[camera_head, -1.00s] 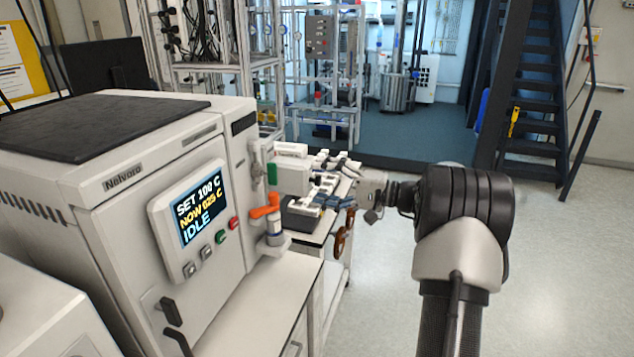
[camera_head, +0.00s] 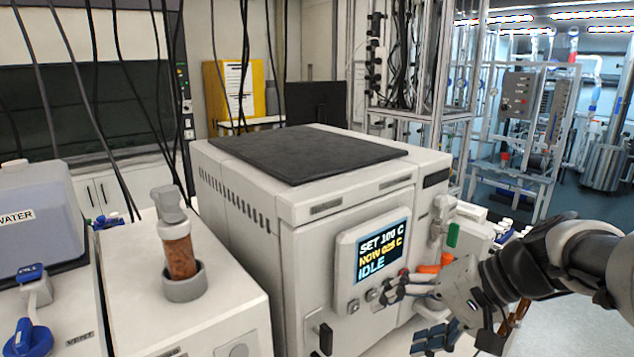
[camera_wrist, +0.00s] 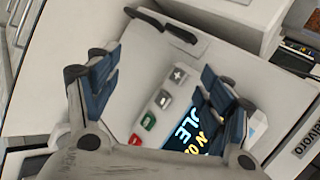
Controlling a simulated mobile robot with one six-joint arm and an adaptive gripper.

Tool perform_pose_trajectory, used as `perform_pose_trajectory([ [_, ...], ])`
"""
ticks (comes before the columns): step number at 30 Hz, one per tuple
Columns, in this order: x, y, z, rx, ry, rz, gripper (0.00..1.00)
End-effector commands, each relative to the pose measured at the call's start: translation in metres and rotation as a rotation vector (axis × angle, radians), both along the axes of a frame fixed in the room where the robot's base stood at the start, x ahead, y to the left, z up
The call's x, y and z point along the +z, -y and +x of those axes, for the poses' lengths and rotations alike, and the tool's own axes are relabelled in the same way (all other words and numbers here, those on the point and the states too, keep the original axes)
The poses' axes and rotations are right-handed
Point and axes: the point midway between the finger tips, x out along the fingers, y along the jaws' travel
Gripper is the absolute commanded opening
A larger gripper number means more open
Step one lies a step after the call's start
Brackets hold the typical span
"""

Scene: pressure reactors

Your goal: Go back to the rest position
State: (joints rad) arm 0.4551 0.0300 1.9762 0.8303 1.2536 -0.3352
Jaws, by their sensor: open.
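My gripper (camera_head: 400,318) is open and empty in front of the white reactor unit (camera_head: 300,215), at the lower right of the head view. Its blue-padded fingers stand apart in the wrist view (camera_wrist: 165,80), with nothing between them but the unit's front face further off. The unit's display (camera_head: 382,245) reads SET 100 C, NOW 025 C, IDLE. In the wrist view the display (camera_wrist: 195,130) is partly hidden behind the right finger. An orange valve handle (camera_head: 432,268) sits just behind my gripper, partly covered.
A brown-filled vial (camera_head: 178,250) stands in a grey holder on a white unit at left. A WATER tank (camera_head: 35,220) is at far left. Hanging cables (camera_head: 165,80) cross the upper left. Open floor (camera_head: 560,325) shows at the lower right.

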Motion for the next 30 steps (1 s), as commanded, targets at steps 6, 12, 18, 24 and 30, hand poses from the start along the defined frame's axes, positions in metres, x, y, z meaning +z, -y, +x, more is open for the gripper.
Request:
perform_pose_trajectory([
  [6, -0.02, -0.032, -0.106, 0.142, -0.003, -0.375, 0.73],
  [12, -0.041, -0.019, -0.168, 0.22, 0.091, -0.662, 0.73],
  [18, -0.051, -0.005, -0.19, 0.253, 0.173, -0.808, 0.73],
  [24, -0.052, -0.002, -0.192, 0.255, 0.187, -0.832, 0.73],
  [30, -0.052, -0.002, -0.192, 0.255, 0.186, -0.831, 0.64],
])
